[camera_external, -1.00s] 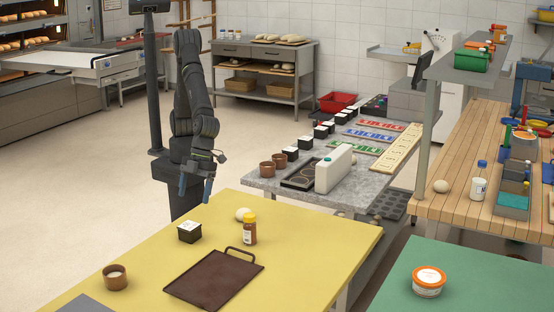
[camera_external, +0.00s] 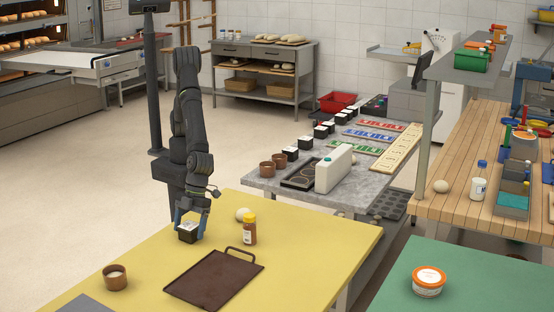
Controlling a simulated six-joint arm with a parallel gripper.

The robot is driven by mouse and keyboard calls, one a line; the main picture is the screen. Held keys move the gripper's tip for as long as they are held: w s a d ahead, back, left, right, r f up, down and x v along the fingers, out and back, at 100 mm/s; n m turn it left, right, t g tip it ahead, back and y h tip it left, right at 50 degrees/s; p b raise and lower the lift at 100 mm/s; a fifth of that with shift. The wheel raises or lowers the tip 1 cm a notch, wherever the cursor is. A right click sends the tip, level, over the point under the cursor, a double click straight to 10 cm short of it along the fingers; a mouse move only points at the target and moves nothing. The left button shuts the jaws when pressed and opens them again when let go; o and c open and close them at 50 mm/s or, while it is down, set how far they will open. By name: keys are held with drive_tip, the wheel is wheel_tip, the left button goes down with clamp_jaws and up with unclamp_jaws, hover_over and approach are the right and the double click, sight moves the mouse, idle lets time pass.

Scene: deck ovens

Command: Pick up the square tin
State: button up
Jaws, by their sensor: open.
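The square tin (camera_external: 187,236) is a small black box with a whitish top. It stands upright on the yellow table (camera_external: 325,240), near its back left edge. I cannot tell whether the fingers touch the tin's walls. The fingers and wrist partly hide the tin's top and right side.
A dark tray with a handle (camera_external: 214,281) lies in front. A brown cup (camera_external: 115,277) stands at the front left.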

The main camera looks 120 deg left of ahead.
drive_tip(key=shift+c, duration=0.2)
drive_tip(key=c, duration=1.1)
drive_tip(key=shift+c, duration=0.2)
